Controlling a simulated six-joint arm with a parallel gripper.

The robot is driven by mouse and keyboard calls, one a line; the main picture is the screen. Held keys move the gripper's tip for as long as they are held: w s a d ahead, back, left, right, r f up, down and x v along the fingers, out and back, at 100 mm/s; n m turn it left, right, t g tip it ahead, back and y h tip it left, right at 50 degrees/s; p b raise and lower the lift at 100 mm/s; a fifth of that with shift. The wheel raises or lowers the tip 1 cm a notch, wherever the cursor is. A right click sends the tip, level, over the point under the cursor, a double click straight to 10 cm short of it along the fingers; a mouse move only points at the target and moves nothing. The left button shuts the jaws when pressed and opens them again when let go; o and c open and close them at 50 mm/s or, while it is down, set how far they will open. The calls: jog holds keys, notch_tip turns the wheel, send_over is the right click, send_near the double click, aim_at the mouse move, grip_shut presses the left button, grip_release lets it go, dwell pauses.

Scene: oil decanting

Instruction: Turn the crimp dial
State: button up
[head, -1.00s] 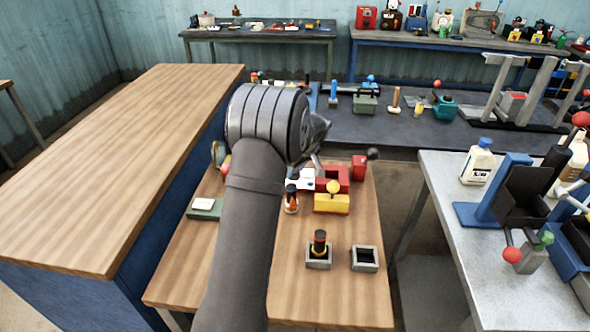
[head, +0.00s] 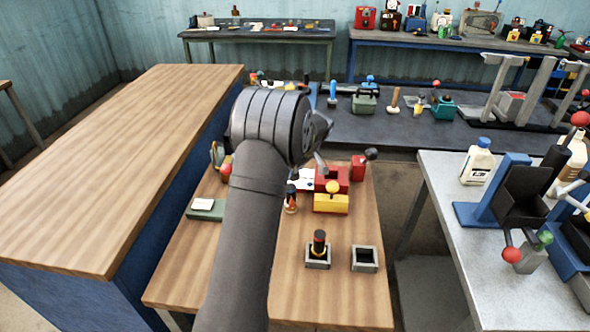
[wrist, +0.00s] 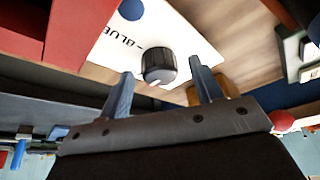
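The crimp dial, a black ribbed knob (wrist: 158,66) with a pale pointer mark, sits on a white panel (wrist: 190,30) with the letters "BLUE" and a blue dot. My gripper (wrist: 162,70) is open and empty, with one blue-grey finger at each side of the dial in the wrist view. I see gaps between dial and fingers; whether the tips reach down beside it I cannot tell. In the head view my arm hides the dial and part of the white panel (head: 304,180).
A red block (head: 332,176) and a yellow block (head: 331,204) stand beside the panel. A red box with a dark lever knob (head: 359,170) is to the right. Two square grey holders (head: 364,258) sit nearer the front, one holding a dark peg (head: 319,241). The table's front is mostly clear.

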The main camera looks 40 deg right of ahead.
jog(key=shift+r, duration=0.1)
jog(key=v, duration=1.7)
jog(key=x, duration=1.7)
